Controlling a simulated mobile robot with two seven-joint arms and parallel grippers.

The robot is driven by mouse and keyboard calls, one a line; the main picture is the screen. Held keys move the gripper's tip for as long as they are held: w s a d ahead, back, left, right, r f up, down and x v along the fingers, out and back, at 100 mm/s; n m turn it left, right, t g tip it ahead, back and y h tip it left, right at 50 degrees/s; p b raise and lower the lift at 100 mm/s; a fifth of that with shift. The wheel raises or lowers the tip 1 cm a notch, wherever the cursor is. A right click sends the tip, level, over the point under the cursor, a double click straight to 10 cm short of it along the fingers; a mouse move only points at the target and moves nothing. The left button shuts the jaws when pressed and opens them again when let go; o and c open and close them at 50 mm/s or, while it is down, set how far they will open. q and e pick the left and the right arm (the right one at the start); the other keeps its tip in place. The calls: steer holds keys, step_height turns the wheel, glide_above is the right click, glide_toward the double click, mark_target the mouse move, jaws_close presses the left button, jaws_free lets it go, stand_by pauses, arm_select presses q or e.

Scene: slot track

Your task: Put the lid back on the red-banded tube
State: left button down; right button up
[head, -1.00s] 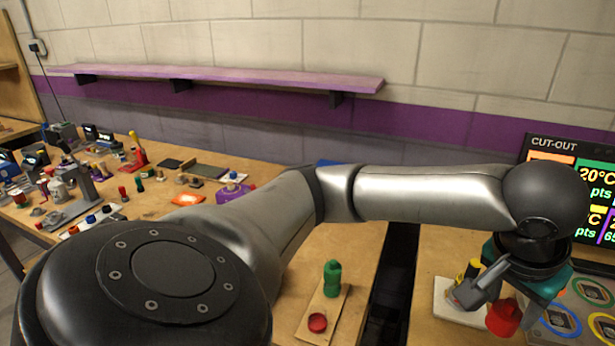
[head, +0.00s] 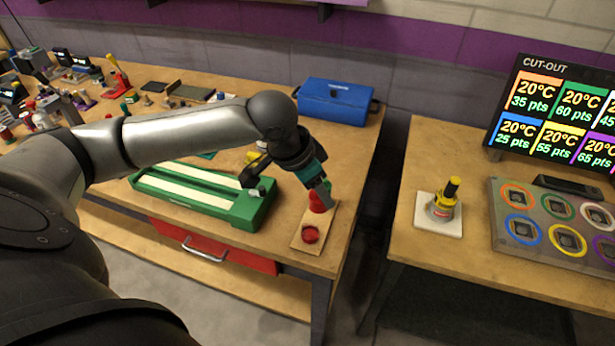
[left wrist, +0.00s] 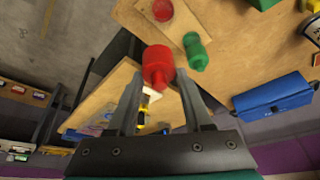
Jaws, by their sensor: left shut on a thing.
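My left gripper (head: 318,186) is shut on a red cylindrical piece (head: 320,200) with a narrower end. The piece also shows between the fingertips in the left wrist view (left wrist: 157,66). It is over or beside a small wooden board (head: 303,246); the exact gap is unclear. A round red disc or shallow cup (head: 310,234) is at the board's near end. My right gripper is out of view.
A green tray with two pale strips (head: 195,196) lies left of the board. A blue box (head: 337,102) stands behind. A gap separates the two tables. A grey panel with coloured rings (head: 555,226) and a display board (head: 565,115) are at right.

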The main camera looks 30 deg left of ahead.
mark_target(309, 204)
arm_select(q)
steer(key=shift+s+a+f+m, duration=0.1)
steer(key=shift+a+f+m, duration=0.15)
steer(key=shift+a, duration=0.2)
steer(key=shift+s+a+f+m, duration=0.1)
steer(key=shift+a+m, duration=0.15)
steer(key=shift+a, duration=0.15)
step_height(309, 204, down, 4)
steer(key=b, duration=0.5)
steer(key=shift+f+b, duration=0.15)
steer(key=shift+b, duration=0.2)
steer(key=shift+f, duration=1.05)
steer(key=shift+p, duration=1.15)
steer(key=shift+f+p, duration=0.15)
steer(key=shift+p, duration=1)
stand_by(1.0)
stand_by(0.3)
jaws_free()
stand_by(0.5)
